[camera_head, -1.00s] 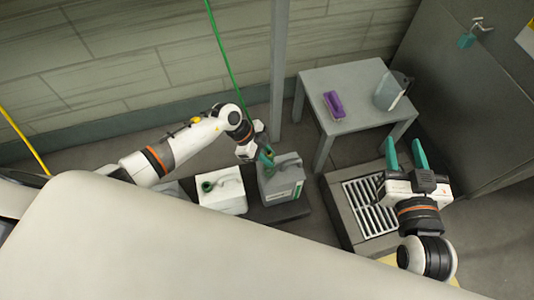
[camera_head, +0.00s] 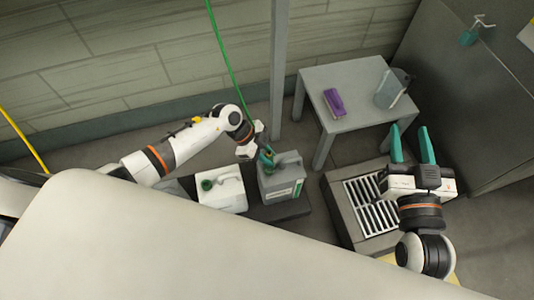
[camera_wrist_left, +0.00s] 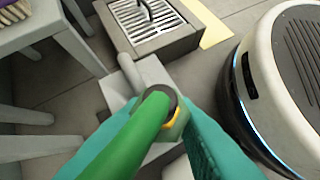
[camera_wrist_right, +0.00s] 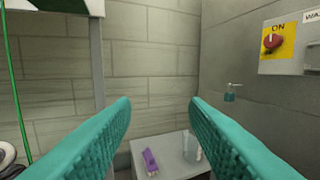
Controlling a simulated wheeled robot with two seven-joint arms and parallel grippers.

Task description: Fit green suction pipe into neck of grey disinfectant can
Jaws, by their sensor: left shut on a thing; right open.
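The grey disinfectant can (camera_head: 282,184) stands on a dark low platform, beside a white can (camera_head: 222,192) with a green neck. The green suction pipe (camera_head: 226,62) hangs down from above to my left gripper (camera_head: 267,155). My left gripper is shut on the pipe, right at the grey can's neck. In the left wrist view the thick green pipe (camera_wrist_left: 135,135) runs between the teal fingers to a dark round end with a yellow-orange edge, over the grey can (camera_wrist_left: 150,75). Whether the end is inside the neck is hidden. My right gripper (camera_head: 411,145) is open and empty above the floor grate.
A grey table (camera_head: 345,85) behind holds a purple brush (camera_head: 334,102) and a clear jug (camera_head: 391,90). A drain grate (camera_head: 370,208) lies right of the cans. A vertical post (camera_head: 280,70) stands behind the cans. A red switch (camera_wrist_right: 272,41) is on the wall.

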